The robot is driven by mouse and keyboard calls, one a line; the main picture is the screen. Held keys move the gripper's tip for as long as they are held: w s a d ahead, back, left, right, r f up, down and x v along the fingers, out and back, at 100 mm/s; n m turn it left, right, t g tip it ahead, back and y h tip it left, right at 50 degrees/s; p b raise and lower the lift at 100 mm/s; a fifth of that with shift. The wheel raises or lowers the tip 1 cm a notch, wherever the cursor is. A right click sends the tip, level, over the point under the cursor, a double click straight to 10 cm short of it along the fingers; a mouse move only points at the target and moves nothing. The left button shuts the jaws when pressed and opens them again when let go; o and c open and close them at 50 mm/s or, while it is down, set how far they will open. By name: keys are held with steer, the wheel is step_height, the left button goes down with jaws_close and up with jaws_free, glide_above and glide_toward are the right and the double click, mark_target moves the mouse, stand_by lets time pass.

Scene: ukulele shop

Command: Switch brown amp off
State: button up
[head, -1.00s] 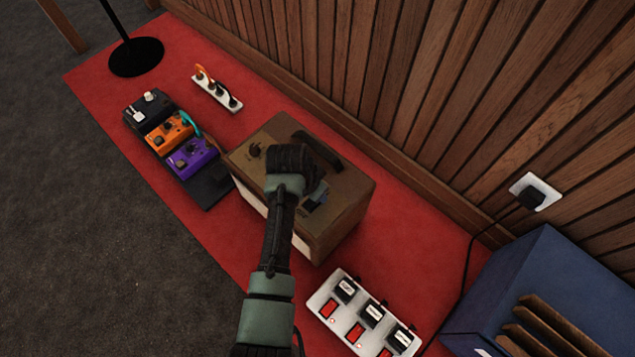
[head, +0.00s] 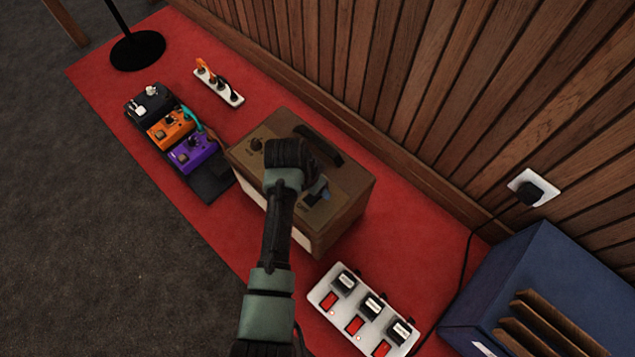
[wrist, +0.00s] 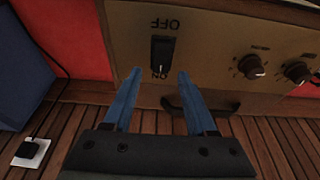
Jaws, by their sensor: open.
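The brown amp (head: 347,196) stands on the red mat, its control panel facing up, with a dark carry handle along the far edge. In the wrist view its panel (wrist: 215,55) carries a black rocker switch (wrist: 162,52), with OFF above and ON below, both upside down. I cannot tell which side of the rocker is pressed. My gripper (wrist: 160,74) is open and empty. Its two blue fingers point at the panel, one on each side of the switch's ON end, apparently just short of it. In the head view my wrist hides part of the amp's top.
A white power strip (head: 331,322) with red switches lies at the front. A pedalboard (head: 209,187) and another strip (head: 226,93) are to the left and behind. A blue cabinet (head: 530,270) stands right, near a wall plug (head: 531,191). Wooden wall (head: 430,90) runs behind.

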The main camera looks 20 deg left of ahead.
steer(key=p+v, duration=0.7)
steer(key=v, duration=0.4)
steer(key=shift+r, duration=0.4)
steer(key=shift+s, duration=0.1)
